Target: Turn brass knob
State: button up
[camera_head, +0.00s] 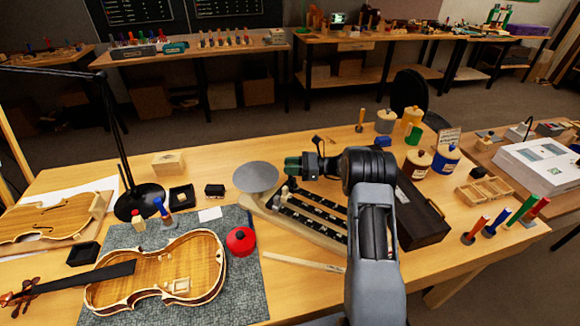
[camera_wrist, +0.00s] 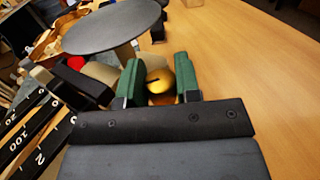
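The brass knob (camera_wrist: 158,85) shows in the wrist view as a rounded gold piece with a dark mark on its face. It sits below the grey round pan (camera_wrist: 110,25) of a beam balance. The green fingertips of my gripper (camera_wrist: 159,84) stand on either side of the knob, and it fills the narrow gap between them. In the head view my gripper (camera_head: 292,166) is at the right of the balance pan (camera_head: 256,177); the knob is hidden there. The numbered beams (camera_head: 305,215) of the balance run toward the lower right.
A violin body (camera_head: 160,270) lies on a grey mat at the left, with a red round pot (camera_head: 241,241) beside it.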

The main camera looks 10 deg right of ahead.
jog(key=c, duration=0.3)
jog(key=shift+a, duration=0.15)
jog(key=shift+c, duration=0.5)
jog(key=shift+m+t+h, duration=0.7)
jog(key=shift+m+t, duration=0.5)
jog(key=shift+t, duration=0.6)
jog(key=shift+m+t+h+b, duration=0.35)
jog(key=shift+m+t+h, duration=1.25)
jog(key=shift+t, duration=0.6)
jog(key=o, duration=0.9)
